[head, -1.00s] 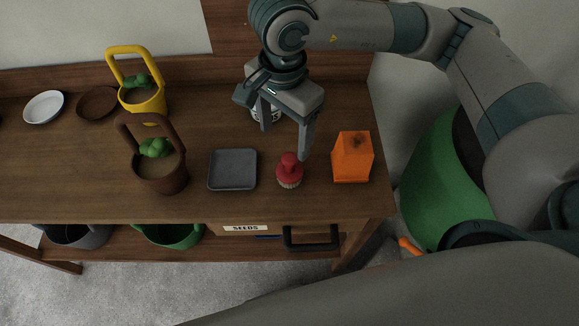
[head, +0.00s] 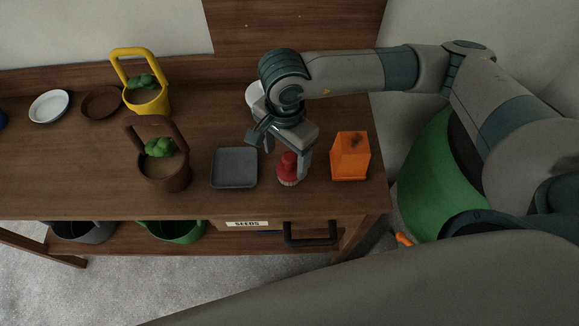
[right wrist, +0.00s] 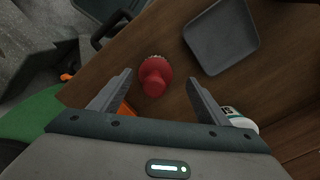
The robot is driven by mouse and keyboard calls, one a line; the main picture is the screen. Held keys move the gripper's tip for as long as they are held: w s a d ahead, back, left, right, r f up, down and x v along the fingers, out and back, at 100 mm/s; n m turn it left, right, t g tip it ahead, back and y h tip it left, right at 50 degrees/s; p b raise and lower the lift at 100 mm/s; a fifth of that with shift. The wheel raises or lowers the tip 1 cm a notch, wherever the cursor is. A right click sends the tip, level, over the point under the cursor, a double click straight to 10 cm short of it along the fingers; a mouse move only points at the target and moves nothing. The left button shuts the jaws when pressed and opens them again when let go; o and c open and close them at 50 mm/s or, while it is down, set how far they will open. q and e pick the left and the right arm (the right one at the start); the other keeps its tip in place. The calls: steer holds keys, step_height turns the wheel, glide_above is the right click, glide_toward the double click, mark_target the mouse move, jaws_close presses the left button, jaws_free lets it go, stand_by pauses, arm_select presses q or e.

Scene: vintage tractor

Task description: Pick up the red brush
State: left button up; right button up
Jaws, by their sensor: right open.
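The red brush (head: 288,166) stands on the wooden bench with its pale bristles down and its red knob up. It sits between the grey square tray and the orange box. My right gripper (head: 285,155) is open just above and behind the brush, one finger close to its right side. In the right wrist view the red brush (right wrist: 155,75) lies between and just beyond the fingertips of my open right gripper (right wrist: 160,78), nearer the left finger. Nothing is held. My left gripper is not in view.
A grey tray (head: 234,168) lies left of the brush and an orange box (head: 350,157) stands right. A brown basket (head: 163,170) and yellow basket (head: 148,98) with plants stand further left. A white container (head: 255,97) is behind my gripper. The drawer handle (head: 311,240) juts out in front.

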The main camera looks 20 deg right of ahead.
mark_target(290, 167)
steer(key=shift+s+d+f+p, duration=0.15)
steer(key=shift+d+f+p, duration=0.1)
steer(key=shift+f+p, duration=0.35)
steer(key=f, duration=0.1)
steer(key=f+p, duration=0.1)
steer(key=shift+s+d+f+p, duration=0.1)
steer(key=shift+d+f+p, duration=0.1)
steer(key=shift+f+p, duration=0.15)
steer(key=shift+f, duration=0.55)
steer(key=c, duration=1.1)
